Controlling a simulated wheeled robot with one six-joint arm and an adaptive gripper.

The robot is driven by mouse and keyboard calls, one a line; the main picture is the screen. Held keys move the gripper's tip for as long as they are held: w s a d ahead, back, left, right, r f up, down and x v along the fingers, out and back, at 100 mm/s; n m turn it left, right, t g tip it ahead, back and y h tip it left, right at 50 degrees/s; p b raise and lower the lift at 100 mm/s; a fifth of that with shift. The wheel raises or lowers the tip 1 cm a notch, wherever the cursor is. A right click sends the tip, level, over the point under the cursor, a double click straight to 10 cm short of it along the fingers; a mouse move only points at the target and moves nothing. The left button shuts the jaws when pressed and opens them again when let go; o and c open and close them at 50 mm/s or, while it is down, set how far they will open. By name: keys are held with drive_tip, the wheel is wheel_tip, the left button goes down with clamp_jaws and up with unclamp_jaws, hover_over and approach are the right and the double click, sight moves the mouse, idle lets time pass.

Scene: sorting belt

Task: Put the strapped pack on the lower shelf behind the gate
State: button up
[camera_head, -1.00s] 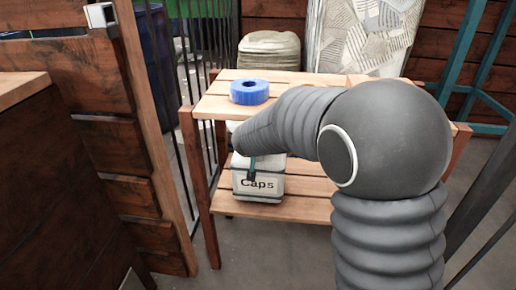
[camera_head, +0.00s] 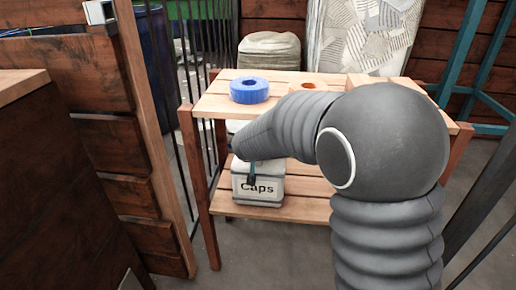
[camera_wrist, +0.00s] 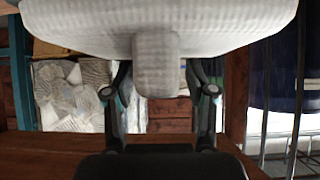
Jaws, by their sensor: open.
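The pack is a whitish block labelled "Caps" (camera_head: 270,190). In the head view it is on the slatted lower shelf (camera_head: 308,203), towards the left end, and looks upright. In the wrist view a large pale body with a central tab (camera_wrist: 157,65) fills the top; I take this to be the pack. My gripper (camera_wrist: 160,95) is open, one finger on each side of the tab with gaps between. In the head view my dark gripper end (camera_head: 251,170) is at the pack's upper front and partly covers its label. My arm hides part of the shelf and the pack's top.
A blue ring (camera_head: 249,90) and an orange round item (camera_head: 308,86) lie on the upper shelf (camera_head: 212,104). Black gate bars (camera_head: 178,150) and a wooden post (camera_head: 150,125) stand close on the left. The lower shelf right of the pack looks clear.

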drive_tip(key=shift+r, duration=0.1)
drive_tip(key=shift+s+r, duration=0.15)
drive_tip(key=shift+r, duration=0.05)
drive_tip(key=p+v, duration=0.2)
drive_tip(key=v, duration=0.9)
drive_tip(key=shift+s, duration=0.25)
drive_tip(key=shift+r, duration=0.2)
